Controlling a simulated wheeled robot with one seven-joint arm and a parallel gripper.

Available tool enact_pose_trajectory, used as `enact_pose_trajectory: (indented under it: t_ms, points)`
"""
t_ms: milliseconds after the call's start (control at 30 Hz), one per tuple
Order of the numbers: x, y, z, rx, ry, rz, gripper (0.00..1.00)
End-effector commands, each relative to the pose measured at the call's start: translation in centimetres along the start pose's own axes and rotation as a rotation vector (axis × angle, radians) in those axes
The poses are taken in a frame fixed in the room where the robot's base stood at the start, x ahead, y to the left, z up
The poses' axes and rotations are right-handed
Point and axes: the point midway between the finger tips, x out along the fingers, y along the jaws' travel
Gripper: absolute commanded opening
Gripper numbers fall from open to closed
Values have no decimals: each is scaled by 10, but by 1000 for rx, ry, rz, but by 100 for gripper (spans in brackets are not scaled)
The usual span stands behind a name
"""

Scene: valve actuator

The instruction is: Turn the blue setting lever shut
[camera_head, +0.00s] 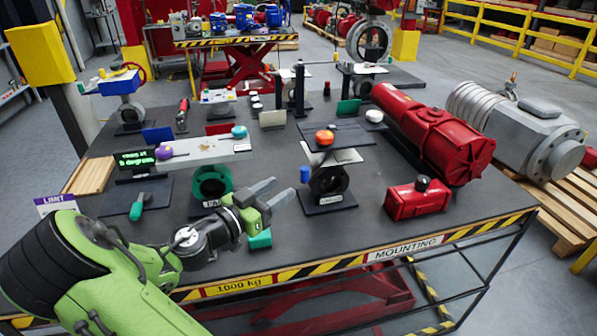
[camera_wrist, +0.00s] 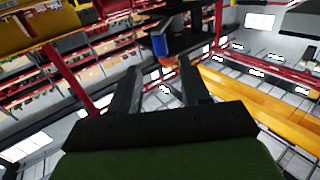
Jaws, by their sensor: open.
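A small blue piece (camera_head: 305,174), which looks like the end of the setting lever, sits at the left side of a dark round valve body (camera_head: 328,182) on the table. In the wrist view a blue block (camera_wrist: 161,42) under a dark part shows beyond the fingertips, between their lines. My gripper (camera_head: 277,191) is open and empty, left of and slightly nearer than the blue piece, its fingers pointing towards it. The open fingers also show in the wrist view (camera_wrist: 157,70). No contact is visible. How the blue piece joins the valve is not clear.
An orange knob (camera_head: 325,137) tops the valve stand. A green valve ring (camera_head: 212,184) stands left of my gripper. A red box (camera_head: 416,199) and a large red actuator (camera_head: 432,135) lie to the right. The table's front strip (camera_head: 340,262) is mostly clear.

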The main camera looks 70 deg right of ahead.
Motion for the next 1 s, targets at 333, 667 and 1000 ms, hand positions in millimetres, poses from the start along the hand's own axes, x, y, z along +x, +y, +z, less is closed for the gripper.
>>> enact_pose_trajectory:
  t_ms: [333, 667, 1000]
  points:
    - [82, 1, -1, -1, 0, 3, 46]
    - [98, 0, 1, -2, -2, -1, 46]
    - [97, 0, 0, -1, -2, -1, 7]
